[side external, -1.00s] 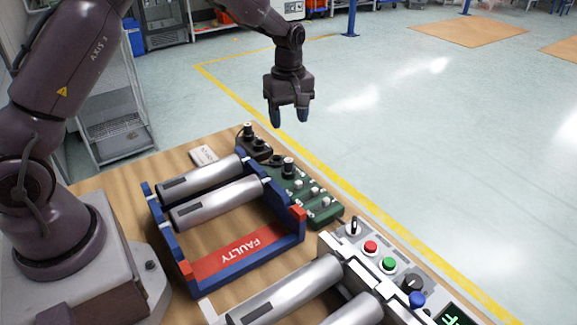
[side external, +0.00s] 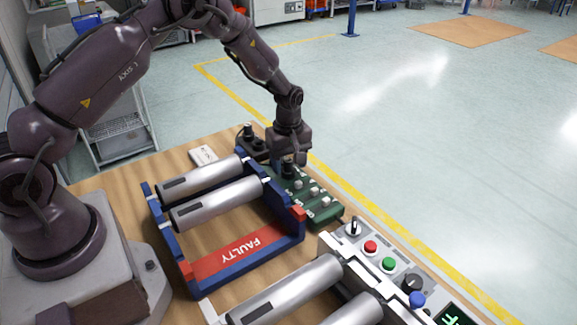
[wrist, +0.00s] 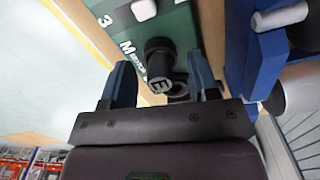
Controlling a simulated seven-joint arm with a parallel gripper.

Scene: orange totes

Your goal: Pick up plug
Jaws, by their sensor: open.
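The plug (wrist: 160,60) is a short black cylinder at the end of the green socket board (wrist: 155,25), its end face marked with a white "E" in the wrist view. My gripper (wrist: 160,75) is open, with one blue finger on each side of the plug and a gap to each. In the side view my gripper (side external: 287,157) is low over the board (side external: 318,203), and the plug (side external: 288,170) is partly hidden by it. The plug appears to stand in the board.
A blue rack (side external: 212,282) marked "FAULTY" holds two metal cylinders (side external: 220,202) close beside the board. A dark box with a knob (side external: 248,140) and a white card (side external: 203,155) lie behind. A control panel (side external: 385,262) with buttons stands at the front right.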

